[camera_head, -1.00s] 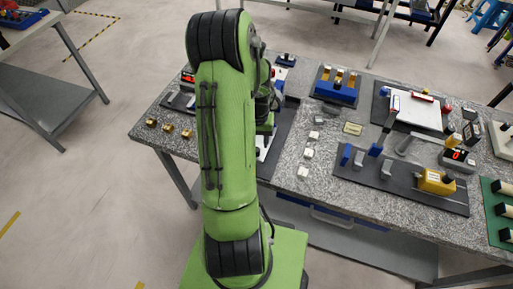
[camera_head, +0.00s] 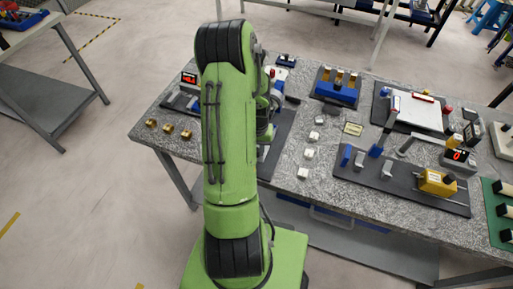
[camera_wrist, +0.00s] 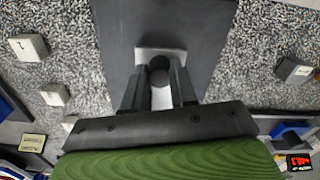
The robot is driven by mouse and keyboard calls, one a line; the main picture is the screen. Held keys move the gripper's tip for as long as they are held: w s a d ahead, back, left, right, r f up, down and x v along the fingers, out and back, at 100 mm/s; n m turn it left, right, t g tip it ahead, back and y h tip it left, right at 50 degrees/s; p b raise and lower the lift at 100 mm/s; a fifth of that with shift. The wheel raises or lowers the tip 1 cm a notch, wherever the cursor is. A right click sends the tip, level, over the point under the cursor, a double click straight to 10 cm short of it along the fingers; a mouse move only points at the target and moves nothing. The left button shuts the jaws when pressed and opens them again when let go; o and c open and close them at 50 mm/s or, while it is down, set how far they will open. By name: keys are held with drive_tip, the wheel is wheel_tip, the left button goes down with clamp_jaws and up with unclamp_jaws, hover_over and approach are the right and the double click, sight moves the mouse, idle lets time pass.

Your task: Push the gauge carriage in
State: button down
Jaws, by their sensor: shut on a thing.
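My gripper (camera_wrist: 160,82) is in the wrist view, its two dark fingers closed around a dark round knob (camera_wrist: 158,70). The knob stands on a light grey block (camera_wrist: 160,53) over a dark plate (camera_wrist: 165,20). I cannot tell whether this block is the gauge carriage. In the head view my green arm hides the gripper and most of this plate; a strip of the dark plate (camera_head: 280,128) shows to the right of the arm. A red digital display (camera_head: 189,78) stands left of the arm; it also shows in the wrist view (camera_wrist: 299,162).
White blocks (camera_head: 309,153) lie right of the arm, brass pieces (camera_head: 168,129) left of it.

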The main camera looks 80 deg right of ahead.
drive_tip(key=d, duration=0.4)
drive_tip(key=shift+s, duration=0.2)
drive_tip(key=shift+d, duration=0.25)
drive_tip(key=c, duration=0.9)
unclamp_jaws()
wheel_tip(320, 180, up, 16)
drive_tip(key=p, duration=0.1)
drive_tip(key=shift+f, duration=0.15)
